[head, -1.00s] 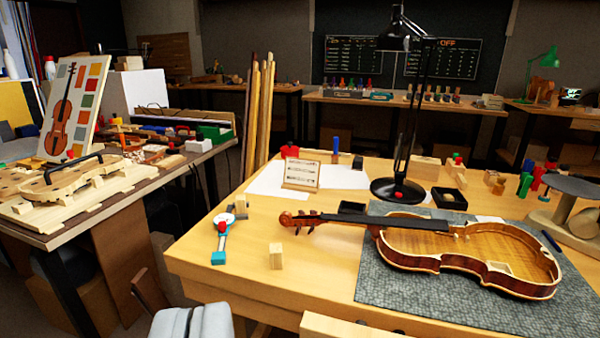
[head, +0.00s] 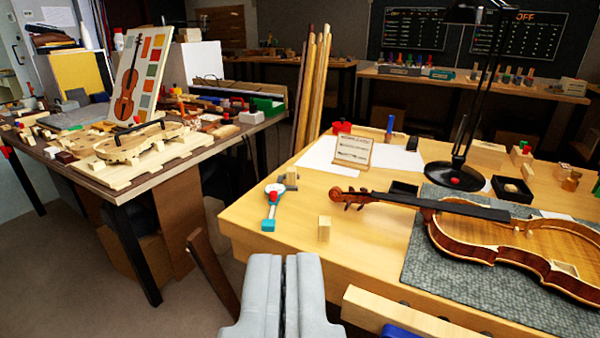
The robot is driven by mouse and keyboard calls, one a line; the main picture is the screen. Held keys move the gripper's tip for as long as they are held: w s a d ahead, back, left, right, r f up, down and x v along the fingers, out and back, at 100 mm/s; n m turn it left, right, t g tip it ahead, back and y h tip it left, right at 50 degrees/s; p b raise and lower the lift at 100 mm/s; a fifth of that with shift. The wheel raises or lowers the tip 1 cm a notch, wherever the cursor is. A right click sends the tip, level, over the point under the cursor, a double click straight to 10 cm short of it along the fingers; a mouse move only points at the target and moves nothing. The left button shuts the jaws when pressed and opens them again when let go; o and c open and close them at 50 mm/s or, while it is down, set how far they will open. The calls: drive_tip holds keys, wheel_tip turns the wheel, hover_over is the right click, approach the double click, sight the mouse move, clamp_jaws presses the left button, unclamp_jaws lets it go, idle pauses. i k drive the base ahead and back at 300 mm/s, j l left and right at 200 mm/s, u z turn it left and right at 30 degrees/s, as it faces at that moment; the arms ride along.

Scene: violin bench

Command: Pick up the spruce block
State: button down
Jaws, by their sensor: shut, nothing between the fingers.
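A small pale wooden block, which looks like the spruce block (head: 324,229), stands upright near the front left part of the wooden bench (head: 290,225). My gripper (head: 283,262) shows at the bottom middle of the view. Its two grey fingers are shut against each other with nothing between them. The gripper is in front of the bench's edge, lower in the picture and to the left of the block, apart from it.
A violin (head: 500,235) lies on a grey mat (head: 430,290) to the right. A black lamp (head: 456,176) stands behind. A second table (head: 120,190) is at left, with floor between.

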sight(291, 170)
drive_tip(key=i+j+z, duration=0.4)
drive_tip(key=i+j, duration=0.6)
drive_tip(key=i, duration=0.15)
